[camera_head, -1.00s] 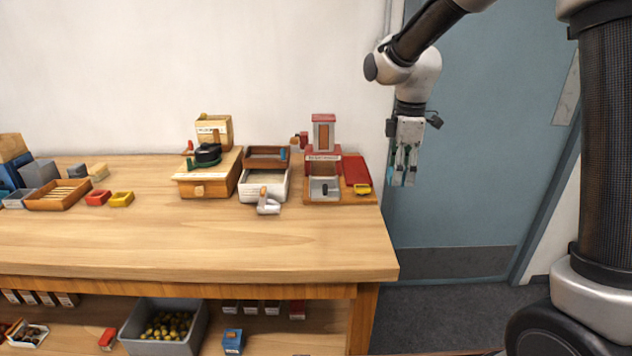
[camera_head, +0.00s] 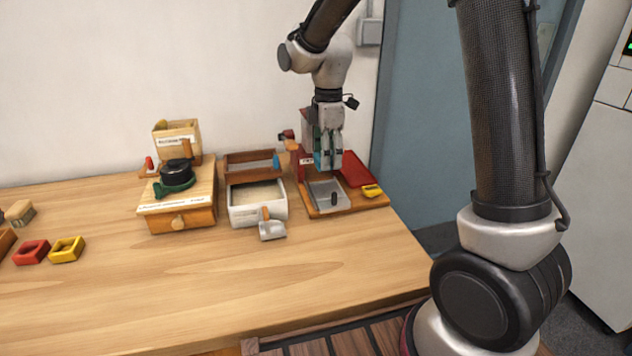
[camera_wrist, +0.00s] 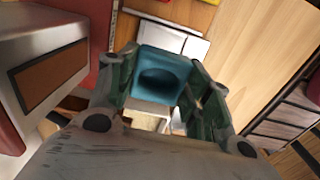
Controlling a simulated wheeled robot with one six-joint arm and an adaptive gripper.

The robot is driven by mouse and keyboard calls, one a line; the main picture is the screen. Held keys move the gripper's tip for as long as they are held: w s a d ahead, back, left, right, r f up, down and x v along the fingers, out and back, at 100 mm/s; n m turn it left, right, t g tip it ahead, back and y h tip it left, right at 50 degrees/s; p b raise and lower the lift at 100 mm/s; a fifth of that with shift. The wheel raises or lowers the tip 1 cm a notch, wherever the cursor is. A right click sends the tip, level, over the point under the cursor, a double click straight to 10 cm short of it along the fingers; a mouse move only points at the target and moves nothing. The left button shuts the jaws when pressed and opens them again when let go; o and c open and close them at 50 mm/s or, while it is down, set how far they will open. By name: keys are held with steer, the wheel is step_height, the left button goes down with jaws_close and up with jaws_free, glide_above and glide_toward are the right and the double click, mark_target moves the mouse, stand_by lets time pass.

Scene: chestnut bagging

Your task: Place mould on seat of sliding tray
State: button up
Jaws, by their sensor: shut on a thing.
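My gripper (camera_head: 328,166) is shut on a blue mould (camera_head: 319,161), pointing down at the red-and-wood station at the right of the table. In the wrist view the mould (camera_wrist: 162,66) sits between the green fingers and shows a dark rounded hollow. A grey metal tray (camera_head: 318,187) with a dark upright knob (camera_head: 334,198) lies at the front of the station, below my gripper in the head view. I take it as the sliding tray; its seat cannot be made out. The gap between mould and tray cannot be told.
A red sloped panel (camera_head: 356,170) and a yellow mould (camera_head: 372,190) are at the station's right. A white bin (camera_head: 243,214) with a scoop (camera_head: 271,229) stands left, then a wooden drawer box (camera_head: 166,219). Red (camera_head: 31,251) and yellow (camera_head: 67,249) moulds lie far left. The front tabletop is clear.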

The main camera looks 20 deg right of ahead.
mark_target(326, 190)
step_height(326, 190, down, 7)
steer(key=shift+f, duration=0.2)
steer(key=shift+f, duration=0.1)
steer(key=o, duration=1)
steer(key=shift+o, duration=0.2)
step_height(326, 190, up, 12)
steer(key=shift+s+d+r, duration=0.1)
steer(key=shift+r, duration=0.1)
steer(key=s+d+r+m+t, duration=0.2)
steer(key=s+d+r+m, duration=0.65)
steer(key=s, duration=0.35)
steer(key=s+d+m+t, duration=0.1)
steer(key=s+d+m, duration=0.2)
steer(key=s, duration=0.4)
steer(key=s+d+f+m+t, duration=0.1)
steer(key=s+d+m, duration=0.2)
steer(key=s+m, duration=0.3)
steer(key=shift+s+f, duration=0.25)
steer(key=shift+s, duration=0.2)
